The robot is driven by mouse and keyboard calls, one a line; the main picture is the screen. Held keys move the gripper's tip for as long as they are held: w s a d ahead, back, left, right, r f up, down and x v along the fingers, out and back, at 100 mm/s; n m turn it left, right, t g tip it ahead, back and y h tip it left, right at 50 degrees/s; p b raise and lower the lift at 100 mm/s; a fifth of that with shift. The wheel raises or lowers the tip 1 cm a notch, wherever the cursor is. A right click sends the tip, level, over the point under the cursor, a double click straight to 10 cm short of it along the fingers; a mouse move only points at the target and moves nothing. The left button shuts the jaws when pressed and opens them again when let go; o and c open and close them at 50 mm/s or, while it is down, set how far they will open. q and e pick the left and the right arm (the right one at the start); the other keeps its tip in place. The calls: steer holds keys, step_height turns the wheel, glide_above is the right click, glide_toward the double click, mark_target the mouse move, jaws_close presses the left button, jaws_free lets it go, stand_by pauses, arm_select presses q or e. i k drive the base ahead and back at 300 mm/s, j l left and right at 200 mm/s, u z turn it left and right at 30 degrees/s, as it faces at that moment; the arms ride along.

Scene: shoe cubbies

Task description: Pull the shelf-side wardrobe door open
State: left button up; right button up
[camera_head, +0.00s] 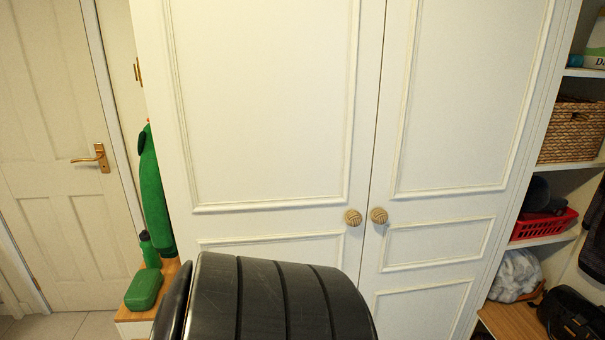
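A cream wardrobe with two panelled doors stands straight ahead in the head view. The right door (449,120), on the side of the open shelves, is shut and carries a round woven-look knob (378,216) near its inner edge. The left door (270,110) is also shut, with a matching knob (353,217) beside the narrow seam. Neither of my grippers is in view. A large dark ribbed body at the bottom centre, likely a part of me, hides the lower part of the left door.
Open shelves on the right hold a wicker basket (573,132), a red basket (543,224) and a dark bag (572,318). On the left are a green bottle (149,249), a green box (144,288) and a panelled room door (55,150) with a brass handle.

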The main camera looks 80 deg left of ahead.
mark_target(262, 113)
steer(key=i+u, duration=0.2)
steer(key=u, duration=2.7)
